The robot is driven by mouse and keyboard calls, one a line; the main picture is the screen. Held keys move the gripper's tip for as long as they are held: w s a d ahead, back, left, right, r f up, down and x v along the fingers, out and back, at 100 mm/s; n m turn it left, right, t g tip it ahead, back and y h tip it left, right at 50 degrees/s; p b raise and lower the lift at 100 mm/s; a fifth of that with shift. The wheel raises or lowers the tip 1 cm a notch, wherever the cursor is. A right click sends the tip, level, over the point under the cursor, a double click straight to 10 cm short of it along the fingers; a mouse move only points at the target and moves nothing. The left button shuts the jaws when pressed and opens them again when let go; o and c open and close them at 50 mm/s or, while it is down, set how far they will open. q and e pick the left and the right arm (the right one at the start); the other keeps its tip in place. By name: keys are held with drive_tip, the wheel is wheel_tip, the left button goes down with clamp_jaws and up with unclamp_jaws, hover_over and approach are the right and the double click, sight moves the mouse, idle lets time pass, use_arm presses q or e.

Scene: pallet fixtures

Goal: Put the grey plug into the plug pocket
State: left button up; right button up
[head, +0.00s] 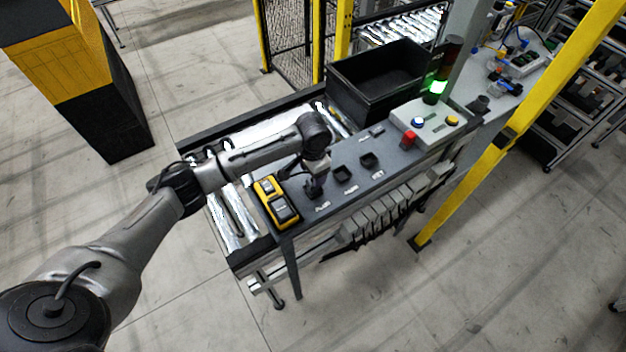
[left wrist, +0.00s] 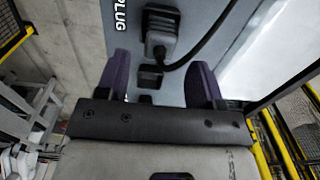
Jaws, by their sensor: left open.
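The grey plug (left wrist: 161,32) with its black cable shows at the top of the left wrist view, beside the PLUG label (left wrist: 120,14). It appears to sit in a dark square surround, the plug pocket (left wrist: 160,10); how deep it sits I cannot tell. My left gripper (left wrist: 160,68) is open, its two purplish fingers apart with nothing held between them. In the head view the left gripper (head: 316,180) points down at the grey bench near the PLUG label, and it largely hides the plug there. My right gripper is not in view.
Two other dark pockets (head: 343,174) (head: 369,161) lie along the bench. A yellow device (head: 276,202) stands left of the gripper. A black bin (head: 378,82) and a control box with buttons and a green-lit lamp (head: 435,88) stand farther back.

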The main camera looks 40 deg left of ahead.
use_arm(q)
wheel_tip(320, 180, up, 6)
drive_tip(key=s+d+f+m+t+h, duration=0.2)
drive_tip(key=s+d+f, duration=1)
drive_tip(key=s+d, duration=0.25)
drive_tip(key=s+a+n+t+y, duration=0.1)
drive_tip(key=s+a+n, duration=0.1)
drive_tip(key=s, duration=1.6)
drive_tip(key=shift+s+a+r+n+t+y, duration=0.2)
drive_tip(key=shift+r+n+t+y, duration=0.15)
drive_tip(key=shift+n, duration=0.35)
